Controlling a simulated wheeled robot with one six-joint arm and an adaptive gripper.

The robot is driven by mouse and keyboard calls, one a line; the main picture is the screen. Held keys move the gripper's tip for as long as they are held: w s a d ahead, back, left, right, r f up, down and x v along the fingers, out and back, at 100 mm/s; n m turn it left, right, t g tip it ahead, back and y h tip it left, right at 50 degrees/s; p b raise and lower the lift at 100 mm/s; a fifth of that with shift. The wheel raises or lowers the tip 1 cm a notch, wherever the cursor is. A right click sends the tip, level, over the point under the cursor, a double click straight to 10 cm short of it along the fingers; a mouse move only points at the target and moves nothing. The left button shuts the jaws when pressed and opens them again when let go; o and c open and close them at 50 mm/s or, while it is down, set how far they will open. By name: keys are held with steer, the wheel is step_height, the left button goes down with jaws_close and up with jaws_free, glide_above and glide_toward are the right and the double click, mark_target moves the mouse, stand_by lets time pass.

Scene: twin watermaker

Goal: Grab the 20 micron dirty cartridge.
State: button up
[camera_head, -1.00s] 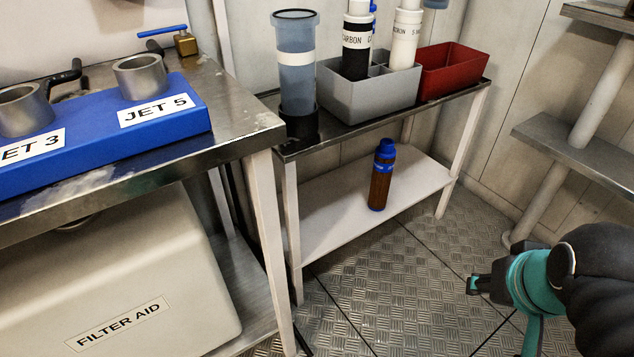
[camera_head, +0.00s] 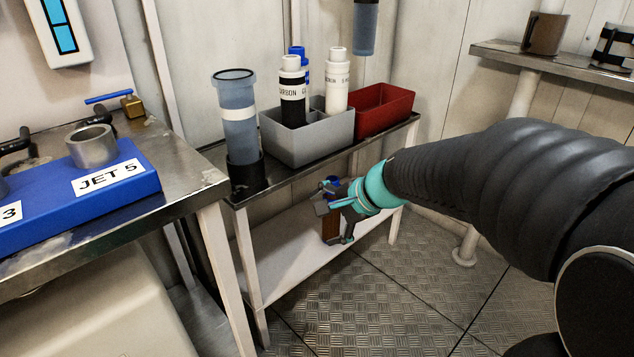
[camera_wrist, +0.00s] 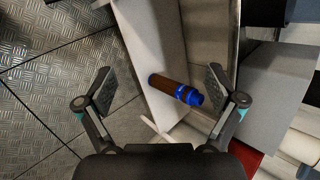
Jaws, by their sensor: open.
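The dirty cartridge is a brown cylinder (camera_wrist: 168,86) with blue ends, on the white lower shelf (camera_wrist: 150,45) of the side table. In the head view the brown cartridge (camera_head: 331,228) is mostly hidden behind my gripper (camera_head: 334,215). In the wrist view it lies between the two spread fingers of my gripper (camera_wrist: 161,90), some way beyond them. Its blue cap points toward the right finger. My gripper is open and empty. I cannot read a micron label on the cartridge.
A grey divided bin (camera_head: 310,143) with white and carbon cartridges stands on the side table's top. Beside it are a red bin (camera_head: 385,110) and a clear blue housing (camera_head: 238,115). A steel bench with a blue block (camera_head: 80,205) is at left. The metal floor (camera_head: 400,300) is clear.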

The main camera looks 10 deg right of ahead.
steer(key=w+d+f+m+t+p, duration=0.1)
steer(key=w+d+f+m, duration=0.35)
steer(key=w+m, duration=0.2)
steer(key=w+d+f+m+t+h+p, duration=0.1)
steer(key=w+d+f+m+t, duration=0.1)
steer(key=w+d+f+m, duration=0.45)
steer(key=w+d+f+m+t+p, duration=0.1)
steer(key=w+f+m, duration=0.4)
steer(key=w, duration=0.4)
steer(key=x, duration=1.3)
steer(key=shift+r+m+p, duration=0.2)
steer(key=shift+m+p, duration=0.1)
steer(key=shift+w, duration=0.1)
steer(key=c, duration=1.5)
steer(key=shift+r, duration=0.2)
